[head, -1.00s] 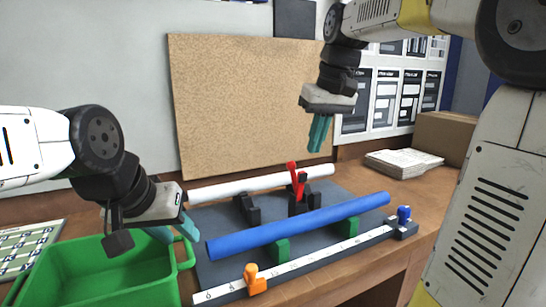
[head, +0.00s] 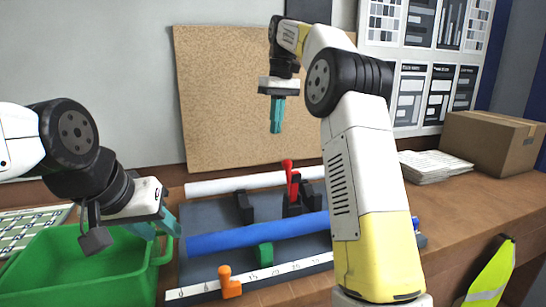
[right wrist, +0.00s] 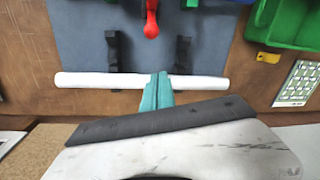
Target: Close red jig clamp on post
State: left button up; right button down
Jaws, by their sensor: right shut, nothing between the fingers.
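The red clamp lever (head: 291,180) stands roughly upright on its black base (head: 292,208) on the grey jig board. The white post (head: 236,184) lies along the back of the jig in black cradles (head: 244,208). My right gripper (head: 277,130) is shut and empty, pointing down above the back of the jig. In the right wrist view its closed teal fingers (right wrist: 156,92) overlap the white post (right wrist: 100,80), and the red lever's round knob (right wrist: 151,29) lies beyond. My left gripper (head: 158,224) is open and empty by the green bin.
The green bin (head: 75,270) stands left of the jig. A blue pipe (head: 240,236) lies in front of the clamp, partly hidden by my right arm. An orange stop (head: 229,284) sits on the ruler strip (head: 283,271). Papers (head: 434,165) and a cardboard box (head: 490,140) are at right.

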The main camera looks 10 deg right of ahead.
jog(key=s+d+f, duration=0.1)
jog(key=s+f, duration=0.2)
jog(key=f, duration=0.5)
jog(key=shift+s+f, duration=0.35)
jog(key=shift+s+r, duration=0.1)
dwell(0.4)
